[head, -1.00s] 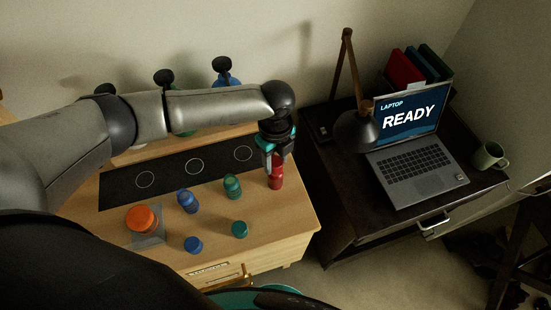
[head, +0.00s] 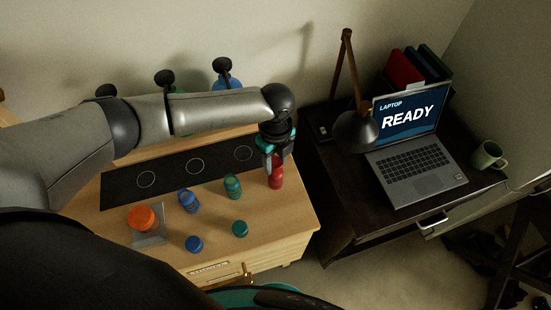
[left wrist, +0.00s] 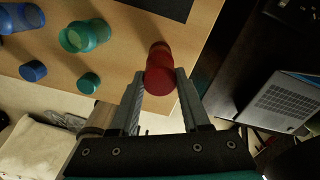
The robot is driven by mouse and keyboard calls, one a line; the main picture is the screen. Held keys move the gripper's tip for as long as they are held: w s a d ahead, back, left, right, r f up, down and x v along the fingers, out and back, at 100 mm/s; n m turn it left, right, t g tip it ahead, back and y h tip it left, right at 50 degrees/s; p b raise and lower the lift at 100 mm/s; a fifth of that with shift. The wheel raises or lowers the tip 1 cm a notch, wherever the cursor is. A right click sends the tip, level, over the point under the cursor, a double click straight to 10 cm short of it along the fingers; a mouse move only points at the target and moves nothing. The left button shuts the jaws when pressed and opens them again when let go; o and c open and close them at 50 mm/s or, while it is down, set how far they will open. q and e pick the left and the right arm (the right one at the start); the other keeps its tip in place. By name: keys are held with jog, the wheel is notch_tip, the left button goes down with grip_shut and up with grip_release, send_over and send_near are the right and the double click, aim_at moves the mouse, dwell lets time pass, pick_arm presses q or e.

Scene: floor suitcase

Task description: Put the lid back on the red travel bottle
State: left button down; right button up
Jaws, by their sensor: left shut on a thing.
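The red travel bottle (head: 276,180) stands upright near the right edge of the wooden cabinet top. In the left wrist view its body (left wrist: 159,52) lies beyond my fingertips. My left gripper (head: 274,160) points down over the bottle and is shut on a red lid (left wrist: 160,82), which sits between its fingers. In the left wrist view the lid is in line with the bottle and looks close against it. I cannot tell whether it is seated, because the fingers hide part of the joint. My right gripper is not in view.
A green bottle (head: 232,187) and a blue bottle (head: 189,201) stand to the left, with a blue lid (head: 194,244) and a green lid (head: 239,229) in front. An orange round thing (head: 142,217) sits at the left. A dark desk with a laptop (head: 415,165) and lamp stands right.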

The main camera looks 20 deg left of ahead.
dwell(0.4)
pick_arm(q)
grip_release()
dwell(0.4)
jog(key=shift+r, duration=0.15)
notch_tip(320, 180, up, 5)
jog(key=p, duration=0.5)
jog(key=shift+r+p, duration=0.9)
jog(key=shift+c, duration=0.2)
grip_shut()
dwell(0.3)
